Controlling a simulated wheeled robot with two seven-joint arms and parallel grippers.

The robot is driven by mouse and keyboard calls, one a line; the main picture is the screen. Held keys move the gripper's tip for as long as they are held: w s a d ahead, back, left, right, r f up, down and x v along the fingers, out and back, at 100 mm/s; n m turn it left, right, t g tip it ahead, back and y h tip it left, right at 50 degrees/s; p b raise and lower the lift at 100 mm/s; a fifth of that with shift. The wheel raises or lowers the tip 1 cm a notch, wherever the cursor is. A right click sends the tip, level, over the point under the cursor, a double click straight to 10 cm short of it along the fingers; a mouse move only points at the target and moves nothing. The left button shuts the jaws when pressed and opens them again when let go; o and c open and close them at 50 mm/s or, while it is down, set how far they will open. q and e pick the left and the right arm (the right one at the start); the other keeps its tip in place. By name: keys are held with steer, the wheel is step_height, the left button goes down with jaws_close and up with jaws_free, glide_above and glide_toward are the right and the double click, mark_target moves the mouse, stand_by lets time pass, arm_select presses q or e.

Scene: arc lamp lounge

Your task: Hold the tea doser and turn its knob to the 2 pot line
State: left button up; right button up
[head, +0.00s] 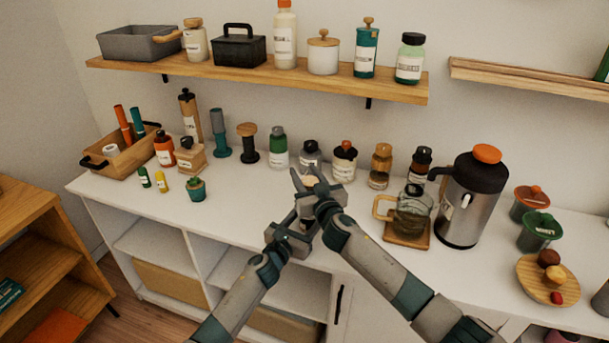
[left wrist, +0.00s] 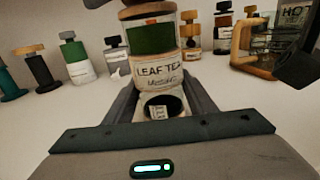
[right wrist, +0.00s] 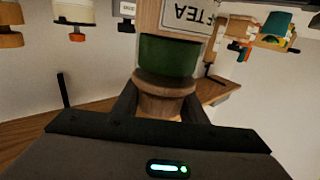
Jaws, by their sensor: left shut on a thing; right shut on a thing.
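The tea doser (left wrist: 155,72) has a cream "LEAF TEA" label, a green band and a wooden knob. In the left wrist view it stands between the fingers of my left gripper (left wrist: 160,108), which is shut on its lower body. A small dark round opening with a tiny white marking shows there; I cannot read it. In the right wrist view the doser's wooden knob (right wrist: 160,98) is between the fingers of my right gripper (right wrist: 160,112), shut on it. In the head view my left gripper (head: 303,212) and right gripper (head: 308,186) meet, hiding most of the doser.
A glass jug (head: 412,205) on a wooden board and a steel flask (head: 470,200) stand to the right. Several jars line the back of the white counter (head: 250,205). A wooden shelf (head: 270,76) runs above.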

steer(key=shift+w+d+r+m+t+h, duration=0.1)
steer(key=shift+d+m+t+h, duration=0.1)
steer(key=shift+m+h, duration=0.55)
steer(key=shift+s+d+m+t+h, duration=0.15)
steer(key=shift+m+h, duration=0.3)
steer(key=shift+h, duration=0.6)
steer(key=shift+w+d+r+m+t+h, duration=0.15)
steer(key=shift+d+m+t+h, duration=0.1)
steer(key=shift+m+h, duration=0.5)
steer(key=shift+f, duration=0.1)
steer(key=o, duration=1.1)
steer(key=shift+f, duration=0.1)
steer(key=shift+c, duration=0.2)
step_height(320, 180, up, 10)
